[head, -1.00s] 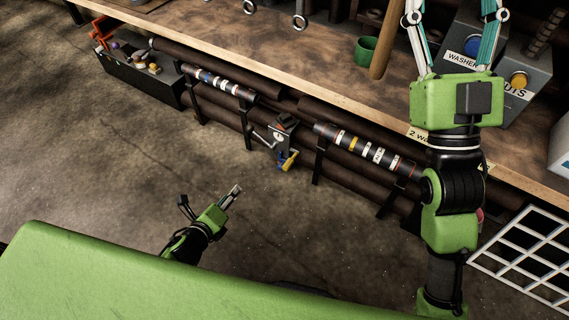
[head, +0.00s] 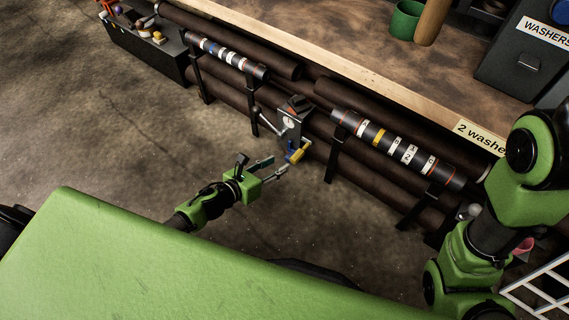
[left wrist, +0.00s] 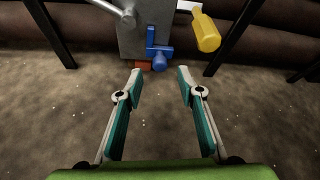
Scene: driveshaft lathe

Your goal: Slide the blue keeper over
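The blue keeper (left wrist: 158,55) is a small blue piece on the lower front of a grey metal box (left wrist: 140,22), beside an orange-red part (left wrist: 143,65). In the head view the keeper (head: 290,146) is small, next to the yellow-handled lever (head: 297,155). The yellow handle (left wrist: 206,32) hangs to the right of the box in the left wrist view. My left gripper (left wrist: 158,82) is open and empty, its fingers spread either side of the keeper's line and short of it. It also shows in the head view (head: 270,168). My right gripper is out of view.
Two banded shafts (head: 227,54) (head: 398,148) lie on dark brackets either side of the box. The wooden bench (head: 330,65) runs behind, with a green cup (head: 406,20) and a washers bin (head: 520,55). Concrete floor (head: 110,140) in front is clear.

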